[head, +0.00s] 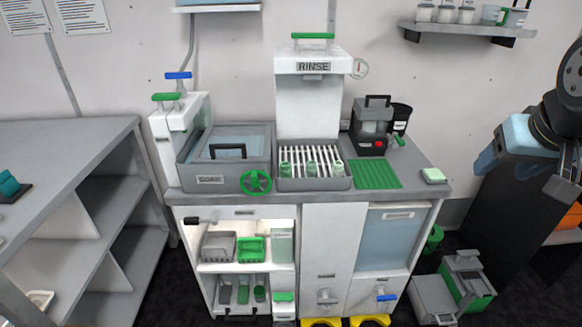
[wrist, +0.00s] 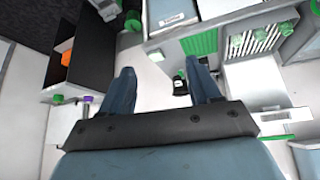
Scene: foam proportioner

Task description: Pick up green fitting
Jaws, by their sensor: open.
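Several green parts show, and I cannot tell for sure which one is the green fitting. Small pale green cylindrical pieces (head: 312,167) stand in a row on the slatted rack under the RINSE unit. A green handwheel (head: 256,182) is on the front of the sink-like basin. My gripper (wrist: 158,72) is open, its two blue-grey fingers apart with nothing between them. In the head view my arm is at the right edge, away from the counter, and its fingertips are not clear there. In the wrist view a green-edged unit and a striped rack (wrist: 252,42) lie beyond the fingers.
The grey counter (head: 408,182) holds a grey lidded basin (head: 205,166), a black-and-grey machine (head: 371,125) and a green mat (head: 376,175). Lower shelves hold a green basket (head: 250,249) and bottles. Grey shelving (head: 72,150) stands left. A grey-green case (head: 465,283) is on the floor at right.

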